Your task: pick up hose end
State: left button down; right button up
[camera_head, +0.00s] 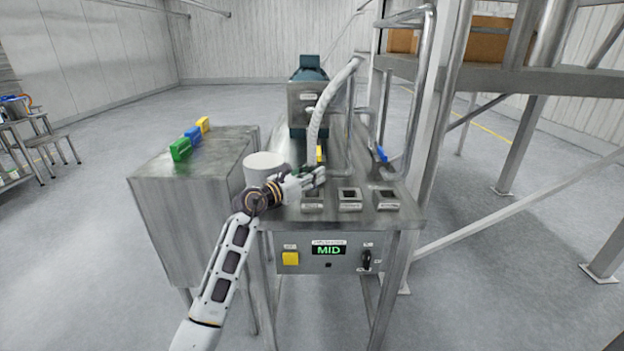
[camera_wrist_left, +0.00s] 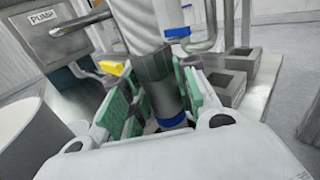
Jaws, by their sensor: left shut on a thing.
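The pale ribbed hose (camera_head: 321,105) arcs up from the filler machine and comes down to my left gripper (camera_head: 314,178) above the steel table. In the left wrist view the hose end (camera_wrist_left: 156,75) is a grey cuff with a blue ring. It sits between the green pads of my left gripper (camera_wrist_left: 150,104), which is shut on it. The hose end's lowest part is partly hidden by the gripper body. In the head view the gripper hides the hose end. My right gripper is in neither view.
A white bucket (camera_head: 264,168) stands just left of my left gripper. Three small open holders (camera_head: 349,199) line the table's front right. Green, blue and yellow blocks (camera_head: 192,136) lie on the left cabinet (camera_head: 165,190). A metal frame (camera_head: 437,110) rises at the right.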

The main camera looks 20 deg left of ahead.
pick_arm(q)
jog(key=shift+r, duration=4.8)
jog(key=shift+r, duration=0.15)
notch_tip(320, 180, up, 6)
jog(key=p, duration=0.5)
jog(key=shift+r, duration=0.15)
jog(key=shift+r, duration=0.2)
jog(key=shift+f, duration=0.1)
